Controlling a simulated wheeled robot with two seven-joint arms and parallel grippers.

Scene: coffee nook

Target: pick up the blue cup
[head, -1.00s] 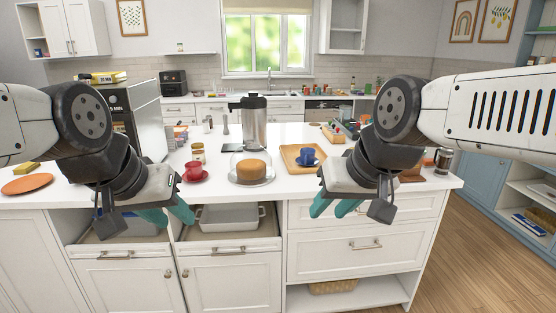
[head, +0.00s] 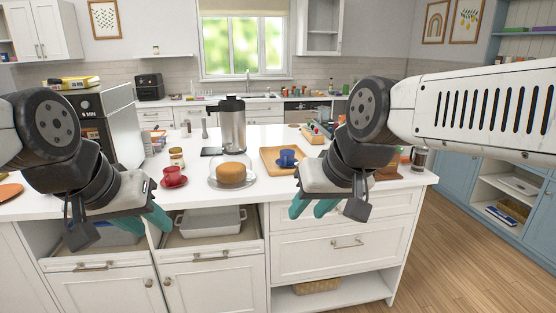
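The blue cup (head: 287,157) stands upright on a blue saucer on the wooden tray (head: 270,161), right of the middle of the white counter in the head view. My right gripper (head: 313,207) hangs in front of the counter edge, nearer to me than the cup and a little to its right. Its teal fingers are apart with nothing between them. My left gripper (head: 150,222) hangs in front of the counter at the left, far from the blue cup. Its teal fingers look close together from this angle, and their gap is hard to judge.
A red cup (head: 172,174) on a red saucer and a cake under a glass dome (head: 232,173) stand left of the tray. A steel coffee dispenser (head: 231,125) stands behind. Jars, a dark machine and an orange plate (head: 10,191) are further left.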

